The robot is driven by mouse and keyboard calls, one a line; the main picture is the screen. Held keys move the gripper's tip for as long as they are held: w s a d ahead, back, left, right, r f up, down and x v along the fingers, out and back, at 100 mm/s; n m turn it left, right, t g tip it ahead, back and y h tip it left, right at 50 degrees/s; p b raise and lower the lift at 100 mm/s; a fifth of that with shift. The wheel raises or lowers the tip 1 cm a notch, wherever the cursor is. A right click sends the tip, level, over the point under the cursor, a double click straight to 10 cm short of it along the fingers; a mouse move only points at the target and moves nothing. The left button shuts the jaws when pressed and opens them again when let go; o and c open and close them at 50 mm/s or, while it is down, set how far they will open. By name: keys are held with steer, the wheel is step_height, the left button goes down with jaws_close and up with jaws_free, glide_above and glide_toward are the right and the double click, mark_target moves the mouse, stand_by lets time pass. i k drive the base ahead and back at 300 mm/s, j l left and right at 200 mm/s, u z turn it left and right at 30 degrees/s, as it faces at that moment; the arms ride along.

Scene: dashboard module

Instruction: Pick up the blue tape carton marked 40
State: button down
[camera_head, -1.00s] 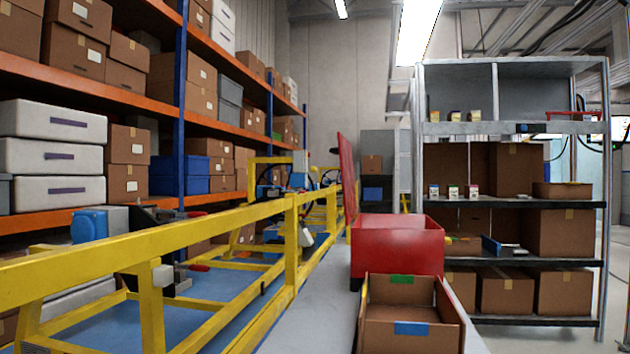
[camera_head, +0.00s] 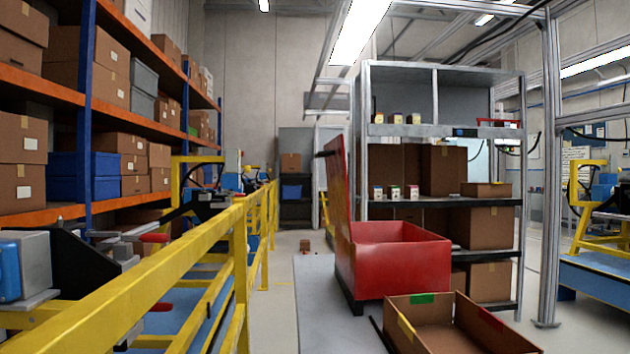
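I cannot make out a carton marked 40. Three small cartons, one of them here (camera_head: 397,118), stand on the upper level of the grey shelf rack (camera_head: 437,131). My gripper is not in view.
A red bin (camera_head: 395,265) with a raised red lid stands before the rack. A yellow rail (camera_head: 190,250) runs along the left, with clamps and a blue block behind it. Tall orange shelving (camera_head: 50,90) holds boxes.

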mark_target(375, 192)
steer(key=z, duration=0.55)
steer(key=l+z, duration=0.3)
steer(key=l, duration=0.15)
steer(key=i+l+z, duration=0.15)
steer(key=l+z, duration=0.15)
steer(key=i+l+z, duration=0.15)
steer(key=l+z, duration=0.15)
steer(key=l, duration=0.2)
steer(key=i+l+z, duration=0.15)
steer(key=l+z, duration=0.15)
steer(key=i+l+u, duration=0.25)
steer(key=i+l, duration=0.6)
steer(key=i+j+u, duration=0.15)
steer(key=i+u, duration=0.75)
steer(key=i+l+u, duration=0.15)
steer(key=i+u, duration=0.45)
steer(key=i, duration=1.95)
